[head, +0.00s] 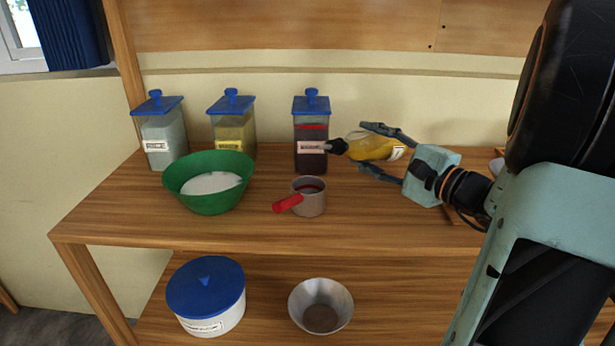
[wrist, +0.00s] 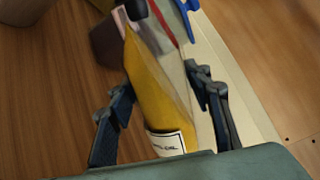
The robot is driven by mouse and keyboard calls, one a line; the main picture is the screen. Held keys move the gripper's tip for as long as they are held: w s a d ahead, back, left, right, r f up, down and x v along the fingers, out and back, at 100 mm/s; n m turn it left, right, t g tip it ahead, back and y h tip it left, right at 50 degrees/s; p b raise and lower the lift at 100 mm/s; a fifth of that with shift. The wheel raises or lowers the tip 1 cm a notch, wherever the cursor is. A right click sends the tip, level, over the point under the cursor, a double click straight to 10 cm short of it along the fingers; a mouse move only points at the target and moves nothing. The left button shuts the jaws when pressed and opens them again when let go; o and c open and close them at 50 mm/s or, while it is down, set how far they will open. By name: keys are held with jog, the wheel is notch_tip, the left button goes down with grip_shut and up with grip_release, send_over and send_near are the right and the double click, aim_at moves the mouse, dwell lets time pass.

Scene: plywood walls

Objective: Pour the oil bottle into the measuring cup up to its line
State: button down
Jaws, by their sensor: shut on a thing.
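The oil bottle (head: 374,147) holds yellow oil and has a dark spout. It is tipped on its side above the shelf, spout to the left. My gripper (head: 368,148) is shut on it; in the wrist view the bottle (wrist: 156,85) lies between the two dark fingers, its label near the palm. The measuring cup (head: 312,203) is a metal cup with a red handle, standing on the upper shelf. It is below and left of the spout, which is not directly over it. Dark red shows inside the cup; I cannot make out its line or any stream of oil.
A jar of dark red contents (head: 311,136) stands close behind the spout. Two more blue-lidded jars (head: 163,135) (head: 233,124) stand left. A green bowl (head: 208,204) of white powder sits left of the cup. A blue-lidded tub (head: 206,297) and metal bowl (head: 320,306) are below.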

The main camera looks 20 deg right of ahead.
jog(key=shift+a+f+n+b, duration=0.2)
jog(key=shift+n+b, duration=0.5)
jog(key=shift+b, duration=0.75)
dwell(0.6)
